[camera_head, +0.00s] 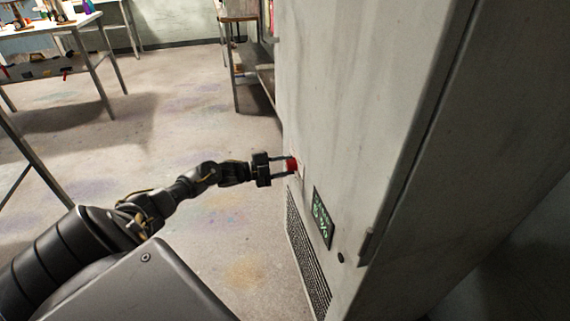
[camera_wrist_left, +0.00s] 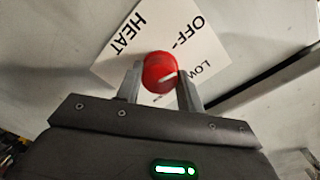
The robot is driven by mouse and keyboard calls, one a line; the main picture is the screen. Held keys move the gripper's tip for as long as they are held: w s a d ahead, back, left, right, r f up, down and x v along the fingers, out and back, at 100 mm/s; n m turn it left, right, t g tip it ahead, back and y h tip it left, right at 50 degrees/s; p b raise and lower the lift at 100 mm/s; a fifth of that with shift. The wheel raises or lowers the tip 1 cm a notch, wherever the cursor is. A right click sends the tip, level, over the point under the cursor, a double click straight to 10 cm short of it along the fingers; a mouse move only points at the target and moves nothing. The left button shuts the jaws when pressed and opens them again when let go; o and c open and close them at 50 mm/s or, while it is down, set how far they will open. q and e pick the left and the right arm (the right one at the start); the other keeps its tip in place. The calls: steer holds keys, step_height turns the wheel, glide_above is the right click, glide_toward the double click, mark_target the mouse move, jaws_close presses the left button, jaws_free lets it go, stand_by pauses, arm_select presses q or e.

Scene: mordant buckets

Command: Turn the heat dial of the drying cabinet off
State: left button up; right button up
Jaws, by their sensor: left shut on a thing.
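The red heat dial (camera_head: 292,164) sits on the side of the grey drying cabinet (camera_head: 345,90). My left gripper (camera_head: 287,166) reaches it from the left and is shut on it. In the left wrist view the round red dial (camera_wrist_left: 160,68) is between the two fingers. A white mark on it points right, towards the word LOW. The white label plate (camera_wrist_left: 140,25) behind it reads HEAT, OFF and LOW; its lower part is hidden by the dial and gripper. My right gripper is in neither view.
A dark sign with green marks (camera_head: 322,217) and a vent grille (camera_head: 307,258) are below the dial. A work table (camera_head: 60,25) stands at the far left, a stool (camera_head: 238,20) at the back. The floor left of the cabinet is clear.

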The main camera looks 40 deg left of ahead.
arm_select(q)
steer(key=shift+f+n+p, duration=0.15)
steer(key=shift+n+p, duration=0.65)
steer(key=shift+n, duration=1.8)
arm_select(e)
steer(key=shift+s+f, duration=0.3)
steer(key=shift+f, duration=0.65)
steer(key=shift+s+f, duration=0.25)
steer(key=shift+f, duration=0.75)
arm_select(q)
steer(key=o, duration=1)
steer(key=v, duration=1.1)
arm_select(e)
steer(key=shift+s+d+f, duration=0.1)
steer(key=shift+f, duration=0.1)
arm_select(q)
steer(key=shift+f, duration=0.15)
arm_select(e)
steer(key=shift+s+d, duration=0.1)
